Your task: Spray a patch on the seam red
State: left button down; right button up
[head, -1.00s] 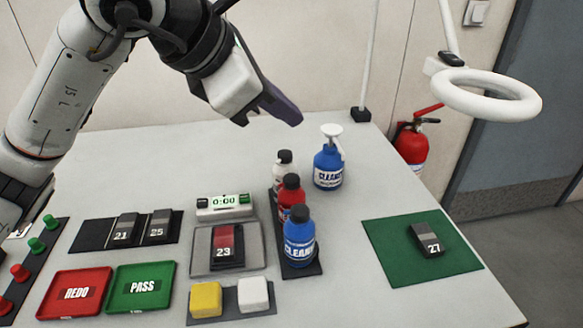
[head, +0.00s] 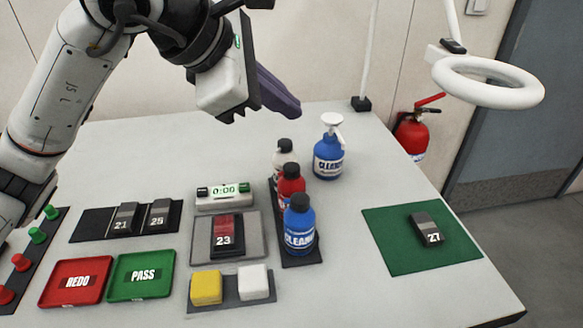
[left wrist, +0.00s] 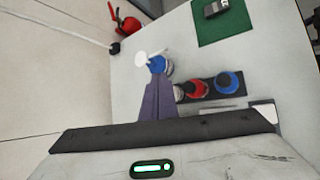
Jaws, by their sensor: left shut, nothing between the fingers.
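The weld coupon numbered 23 (head: 227,243) lies on a grey pad (head: 252,239), and its upper part looks red. A rack (head: 309,259) behind it to the right holds a white bottle (head: 285,157), a red bottle (head: 292,187) and a blue cleaner bottle (head: 299,230), all upright with dark caps. The red bottle also shows in the left wrist view (left wrist: 196,90). My left gripper (head: 292,106) is shut and empty, in the air above the table's back part, beyond the bottles. My right gripper is not in view.
A blue pump bottle (head: 328,162) stands behind the rack. Coupon 27 (head: 427,230) lies on a green mat (head: 385,243). Red REDO (head: 60,295) and green PASS (head: 125,288) trays, a timer (head: 223,197) and yellow and white blocks (head: 206,286) fill the front left. A ring lamp (head: 450,93) hangs right.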

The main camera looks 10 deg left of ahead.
pick_arm(q)
jog(key=b, duration=0.4)
send_over(285, 170)
notch_tip(285, 170, down, 6)
jog(key=shift+f, duration=0.25)
jog(key=shift+f+b, duration=0.45)
jog(key=shift+b, duration=0.05)
dwell(1.1)
jog(key=shift+f, duration=0.1)
